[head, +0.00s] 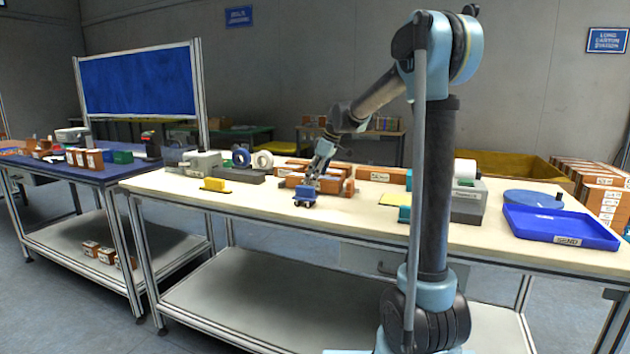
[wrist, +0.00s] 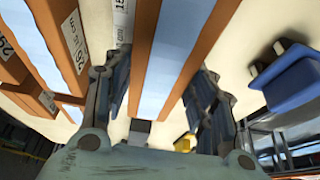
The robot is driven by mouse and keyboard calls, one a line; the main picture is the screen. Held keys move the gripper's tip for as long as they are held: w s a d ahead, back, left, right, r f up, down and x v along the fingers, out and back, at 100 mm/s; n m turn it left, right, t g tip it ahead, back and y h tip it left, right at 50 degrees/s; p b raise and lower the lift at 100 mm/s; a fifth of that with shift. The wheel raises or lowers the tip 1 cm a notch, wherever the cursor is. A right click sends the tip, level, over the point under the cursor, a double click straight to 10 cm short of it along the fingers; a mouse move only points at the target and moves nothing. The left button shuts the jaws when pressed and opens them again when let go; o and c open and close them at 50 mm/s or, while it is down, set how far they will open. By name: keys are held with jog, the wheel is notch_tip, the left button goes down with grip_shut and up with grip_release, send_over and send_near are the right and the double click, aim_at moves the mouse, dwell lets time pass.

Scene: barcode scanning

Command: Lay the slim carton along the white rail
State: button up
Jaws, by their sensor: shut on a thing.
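My gripper (head: 312,178) is low over the middle of the pale workbench, among brown cartons. In the wrist view my gripper (wrist: 160,88) has one finger on each side of a long, narrow brown carton (wrist: 172,58) with a pale blue strip along its face. It is shut on this slim carton, which runs away from the palm between the fingers. In the head view the arm and neighbouring cartons make it hard to tell the held carton apart. I cannot make out the white rail with certainty in either view.
Other labelled brown cartons (wrist: 62,45) lie close on the left of the wrist view. A blue device (head: 305,196) stands just in front of my gripper. A yellow block (head: 217,184) is farther left. A blue tray (head: 560,228) is at the right; the front-centre benchtop is clear.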

jog(key=shift+f, duration=0.4)
jog(key=o, duration=1.4)
jog(key=v, duration=1.2)
